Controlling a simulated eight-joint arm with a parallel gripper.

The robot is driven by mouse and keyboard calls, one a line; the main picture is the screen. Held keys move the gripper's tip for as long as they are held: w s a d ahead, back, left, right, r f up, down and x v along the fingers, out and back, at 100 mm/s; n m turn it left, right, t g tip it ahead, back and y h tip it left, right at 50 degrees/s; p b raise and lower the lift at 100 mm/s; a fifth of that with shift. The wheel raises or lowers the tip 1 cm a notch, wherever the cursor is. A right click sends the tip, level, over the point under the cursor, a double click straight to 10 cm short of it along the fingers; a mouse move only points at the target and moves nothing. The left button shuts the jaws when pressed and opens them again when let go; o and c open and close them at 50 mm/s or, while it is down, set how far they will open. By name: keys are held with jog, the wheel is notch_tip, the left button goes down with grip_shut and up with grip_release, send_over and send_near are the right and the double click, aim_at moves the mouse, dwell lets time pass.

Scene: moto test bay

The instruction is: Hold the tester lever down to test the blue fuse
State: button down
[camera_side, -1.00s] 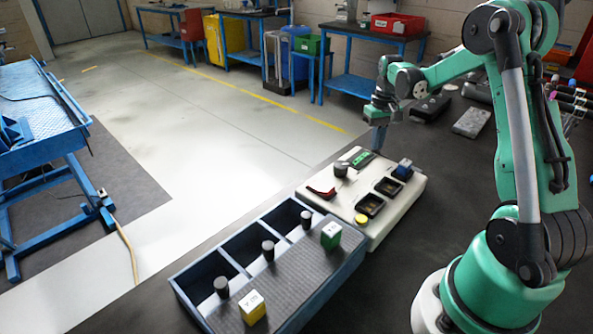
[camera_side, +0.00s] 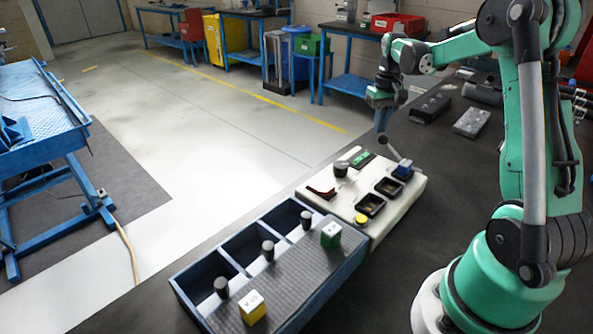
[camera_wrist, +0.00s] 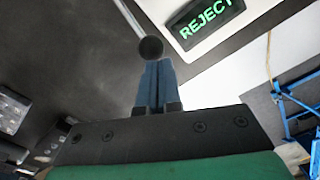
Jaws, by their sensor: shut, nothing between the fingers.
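The cream tester (camera_side: 390,211) stands on the dark bench. The blue fuse (camera_side: 402,172) sits in the socket at its back right. The lever (camera_side: 393,151) slants up from beside the fuse, with a dark ball at its end; the ball also shows in the wrist view (camera_wrist: 151,48). My gripper (camera_side: 381,129) is shut and empty, pointing down. Its blue fingertips (camera_wrist: 157,65) are right at the ball, just above it in the side view; I cannot tell if they touch. The tester's display (camera_wrist: 208,20) reads REJECT in green letters.
In front, a rack (camera_side: 318,283) carries a green fuse (camera_side: 331,235) and a yellow fuse (camera_side: 252,307). Dark boxes (camera_side: 430,107) lie behind.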

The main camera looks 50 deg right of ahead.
jog(key=shift+r, duration=2.4)
jog(key=s+a+n+t, duration=0.2)
jog(key=a+n+t, duration=0.1)
jog(key=a, duration=0.9)
jog(key=s+a+n+t, duration=0.2)
jog(key=a+n+t, duration=0.1)
jog(key=a, duration=1)
jog(key=shift+s+t, duration=0.15)
jog(key=shift+t, duration=0.45)
